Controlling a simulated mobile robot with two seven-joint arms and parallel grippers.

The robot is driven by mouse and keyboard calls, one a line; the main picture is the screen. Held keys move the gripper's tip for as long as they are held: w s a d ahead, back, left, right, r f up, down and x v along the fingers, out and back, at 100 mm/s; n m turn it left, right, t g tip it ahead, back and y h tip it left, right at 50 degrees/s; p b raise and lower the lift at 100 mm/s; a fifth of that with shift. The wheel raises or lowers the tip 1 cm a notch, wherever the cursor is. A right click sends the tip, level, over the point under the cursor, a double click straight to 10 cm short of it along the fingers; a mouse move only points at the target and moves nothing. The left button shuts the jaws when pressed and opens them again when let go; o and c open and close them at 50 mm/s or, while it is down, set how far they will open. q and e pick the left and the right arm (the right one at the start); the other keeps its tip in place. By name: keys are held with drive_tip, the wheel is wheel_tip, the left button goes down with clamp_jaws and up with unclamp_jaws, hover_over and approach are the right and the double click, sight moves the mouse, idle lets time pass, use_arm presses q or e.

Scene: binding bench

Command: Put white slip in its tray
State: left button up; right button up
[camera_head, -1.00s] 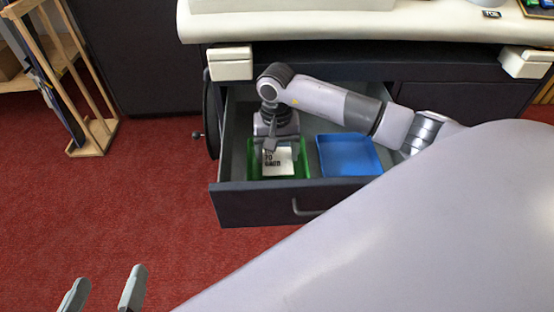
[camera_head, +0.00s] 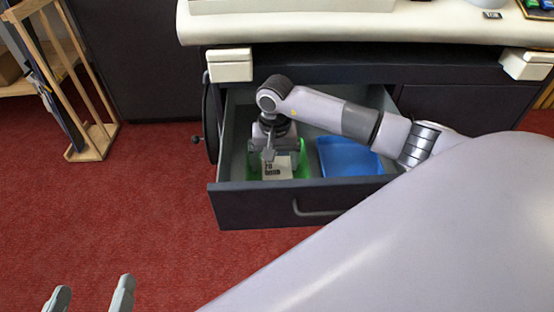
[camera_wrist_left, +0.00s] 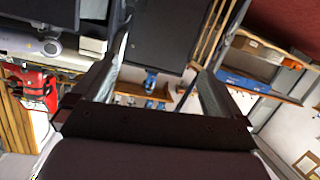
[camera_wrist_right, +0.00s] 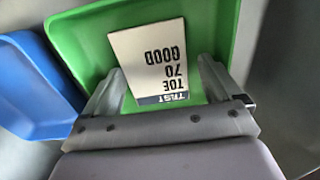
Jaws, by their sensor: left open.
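The white slip (camera_head: 278,168) lies in the green tray (camera_head: 306,165) in the open drawer. In the right wrist view the slip (camera_wrist_right: 155,58) shows black print and a dark band, flat-looking on the green tray (camera_wrist_right: 80,30). My right gripper (camera_wrist_right: 162,75) is open, with its fingers apart on either side of the slip's near end. In the head view my right gripper (camera_head: 277,158) is low over the green tray, partly hiding the slip. My left gripper (camera_head: 90,290) is open and empty at the lower left, over the carpet.
A blue tray (camera_head: 348,157) sits right of the green tray in the drawer (camera_head: 262,208); it also shows in the right wrist view (camera_wrist_right: 35,90). The cream bench top (camera_head: 360,28) is above the drawer. A wooden rack (camera_head: 92,140) stands at the left. The carpet (camera_head: 130,220) is clear.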

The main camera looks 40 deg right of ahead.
sight(276, 168)
use_arm(q)
drive_tip(key=shift+f, duration=0.25)
use_arm(e)
drive_tip(key=shift+s+d+f, duration=0.2)
drive_tip(key=shift+s+f, duration=0.25)
drive_tip(key=shift+f, duration=0.25)
drive_tip(key=shift+r, duration=0.15)
drive_tip(key=shift+r+p, duration=0.3)
drive_tip(key=shift+p, duration=0.1)
use_arm(q)
drive_tip(key=d+g+p, duration=0.1)
drive_tip(key=p, duration=0.1)
drive_tip(key=d+n+p, duration=0.1)
drive_tip(key=p, duration=0.1)
drive_tip(key=shift+w+r+g+h+p, duration=0.15)
drive_tip(key=shift+w+g+h+p, duration=0.15)
drive_tip(key=shift+g, duration=0.1)
use_arm(e)
wheel_tip(276, 168, up, 13)
drive_tip(key=shift+w+f, duration=0.15)
drive_tip(key=shift+w, duration=0.05)
use_arm(q)
drive_tip(key=shift+a, duration=0.1)
use_arm(e)
drive_tip(key=shift+a, duration=0.1)
